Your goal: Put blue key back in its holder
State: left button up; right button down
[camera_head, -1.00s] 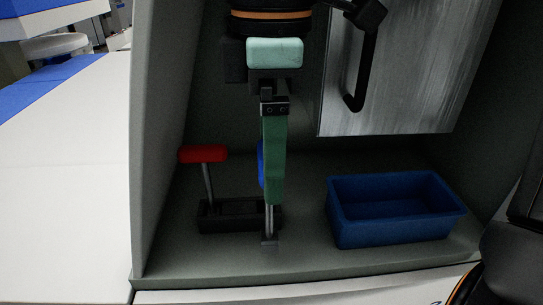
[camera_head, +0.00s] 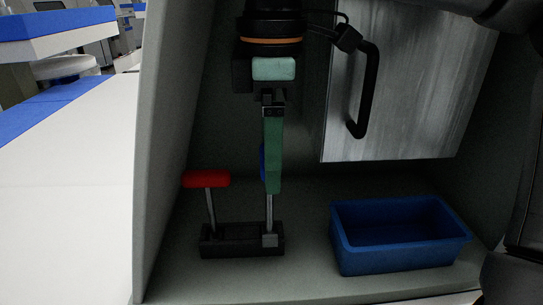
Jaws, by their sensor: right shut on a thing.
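The blue key (camera_head: 262,162) has a blue handle, mostly hidden behind the green finger of my right gripper (camera_head: 272,185). That gripper hangs from above and is shut on the handle. A grey shaft (camera_head: 269,212) runs down below the finger to a small square grey end. That end overlaps the right part of the black holder (camera_head: 220,247) in the picture; I cannot tell whether it is in the holder or in front of it. A red key (camera_head: 207,179) stands slightly tilted in the holder's left part. My left gripper is not in view.
A blue open bin (camera_head: 400,261) stands right of the holder on the grey floor. A metal door with a black handle (camera_head: 366,95) is above it. A grey side wall (camera_head: 180,130) bounds the left. Clear floor lies between holder and bin.

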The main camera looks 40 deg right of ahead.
jog(key=shift+w+d, duration=0.4)
jog(key=shift+w, duration=0.3)
jog(key=shift+w+d, duration=0.4)
jog(key=shift+w, duration=0.25)
jog(key=shift+f, duration=2)
grip_release()
notch_tip(320, 180, up, 12)
jog(key=shift+r, duration=0.25)
